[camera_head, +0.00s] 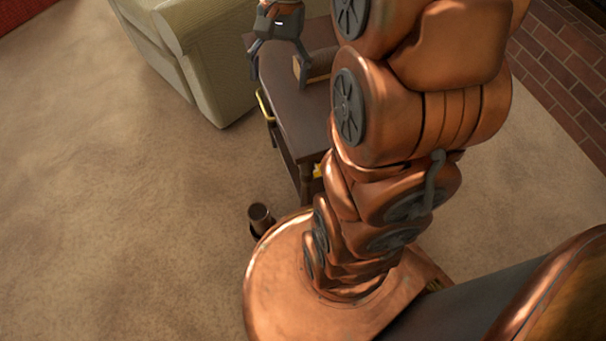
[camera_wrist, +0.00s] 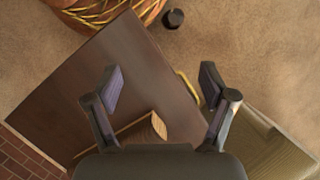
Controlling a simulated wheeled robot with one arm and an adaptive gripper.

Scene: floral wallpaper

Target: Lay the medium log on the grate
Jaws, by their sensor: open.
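A log (camera_head: 319,65) with brown bark lies on the dark wooden table, partly hidden behind my arm in the head view. In the wrist view its pale cut end (camera_wrist: 159,125) shows low between the fingers, and its body runs toward the lower left, partly hidden by my gripper. My gripper (camera_head: 278,76) is open above the table near the log's end. In the wrist view its two fingers (camera_wrist: 161,84) stand wide apart with nothing held between them. I cannot tell whether this is the medium log. The grate is not in view.
The table (camera_head: 292,105) has a yellow handle (camera_head: 264,104) on its side. A green armchair (camera_head: 220,60) stands close behind it. A dark cylinder (camera_head: 261,217) stands on the carpet by my base. Brick flooring (camera_head: 560,65) lies at the upper right. Carpet on the left is clear.

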